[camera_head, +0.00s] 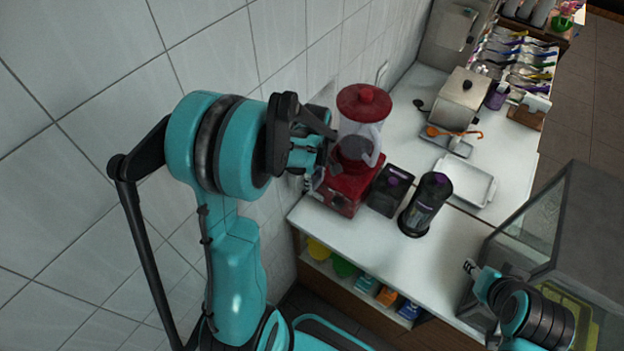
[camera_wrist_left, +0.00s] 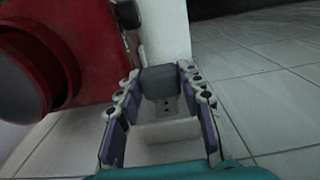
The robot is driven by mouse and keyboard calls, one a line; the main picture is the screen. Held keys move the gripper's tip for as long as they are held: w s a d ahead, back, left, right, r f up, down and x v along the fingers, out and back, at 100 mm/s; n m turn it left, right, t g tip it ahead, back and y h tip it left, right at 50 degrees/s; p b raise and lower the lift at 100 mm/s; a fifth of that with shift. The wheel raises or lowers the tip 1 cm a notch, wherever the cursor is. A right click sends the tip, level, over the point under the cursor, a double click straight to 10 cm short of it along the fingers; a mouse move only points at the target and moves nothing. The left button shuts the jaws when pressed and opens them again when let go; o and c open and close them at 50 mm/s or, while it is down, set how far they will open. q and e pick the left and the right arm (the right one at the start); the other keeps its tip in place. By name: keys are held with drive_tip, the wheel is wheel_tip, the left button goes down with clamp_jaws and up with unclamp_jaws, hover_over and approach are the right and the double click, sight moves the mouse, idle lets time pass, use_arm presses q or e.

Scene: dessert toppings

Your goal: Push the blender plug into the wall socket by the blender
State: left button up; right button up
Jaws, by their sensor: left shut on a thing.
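The red blender (camera_head: 348,185) stands at the wall end of the white counter, and its red body (camera_wrist_left: 85,45) fills the upper left of the left wrist view. My left gripper (camera_head: 320,160) is beside the blender, close to the tiled wall. In the left wrist view my left gripper (camera_wrist_left: 160,78) is shut on the dark grey plug (camera_wrist_left: 160,84), held between its fingertips.
A dark grinder (camera_head: 390,190) and a black bottle (camera_head: 426,203) stand right of the blender. A white tray (camera_head: 465,182) and a metal dispenser (camera_head: 460,100) are farther back. A glass case (camera_head: 545,220) is at the right. The counter front is clear.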

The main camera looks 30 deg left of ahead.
use_arm(q)
drive_tip(key=shift+w+a, duration=0.1)
drive_tip(key=shift+a, duration=0.7)
idle(1.5)
drive_tip(key=o, duration=1.3)
wheel_tip(320, 180, up, 12)
drive_tip(key=shift+b, duration=0.3)
drive_tip(key=s+d+f+m+t+b, duration=0.7)
drive_tip(key=s+d+f+m+b, duration=0.4)
drive_tip(key=m+b, duration=0.3)
drive_tip(key=d+f+m, duration=0.1)
drive_tip(key=m, duration=0.2)
drive_tip(key=shift+f, duration=0.15)
